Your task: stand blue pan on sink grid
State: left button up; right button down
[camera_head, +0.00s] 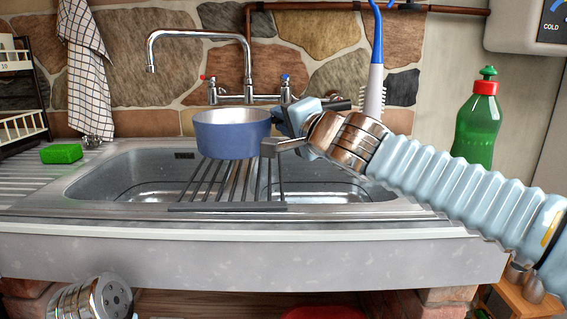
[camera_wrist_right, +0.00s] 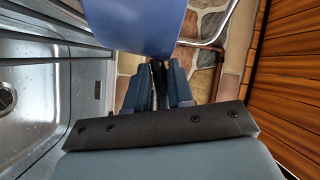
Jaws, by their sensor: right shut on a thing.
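The blue pan (camera_head: 232,137) is upright, with its mouth up, over the back part of the dark sink grid (camera_head: 232,208). I cannot tell whether its base touches the grid's bars. My right gripper (camera_head: 283,122) comes in from the right and is shut on the pan's handle. In the right wrist view the pan's blue side (camera_wrist_right: 140,25) is just beyond the fingers, and the dark handle (camera_wrist_right: 158,76) lies between the fingers of my right gripper (camera_wrist_right: 159,85). My left gripper is not in view.
The grid spans the steel sink (camera_head: 130,170) between two basins. The tap (camera_head: 200,34) arches behind the pan. A green sponge (camera_head: 62,153) lies on the drainboard at left. A green bottle (camera_head: 478,125) and a blue-handled brush (camera_head: 375,75) stand at right.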

jog(key=w+f+b, duration=0.1)
jog(key=f, duration=0.1)
jog(key=w+f+b, duration=0.1)
jog(key=f+b, duration=0.1)
jog(key=f, duration=0.1)
jog(key=w+f+b, duration=0.1)
jog(key=f+b, duration=0.1)
jog(key=shift+w+f, duration=0.2)
jog(key=shift+r, duration=0.15)
jog(key=c, duration=1)
grip_release()
jog(key=shift+f, duration=0.2)
jog(key=shift+r, duration=0.15)
jog(key=p+v, duration=0.2)
jog(key=v, duration=0.9)
jog(key=shift+s+d+r, duration=0.1)
jog(key=shift+s, duration=0.1)
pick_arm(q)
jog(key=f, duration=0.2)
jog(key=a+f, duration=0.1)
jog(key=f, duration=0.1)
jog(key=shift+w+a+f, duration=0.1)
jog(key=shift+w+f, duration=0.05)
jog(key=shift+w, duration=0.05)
pick_arm(e)
jog(key=shift+s+d, duration=0.15)
jog(key=shift+s, duration=0.1)
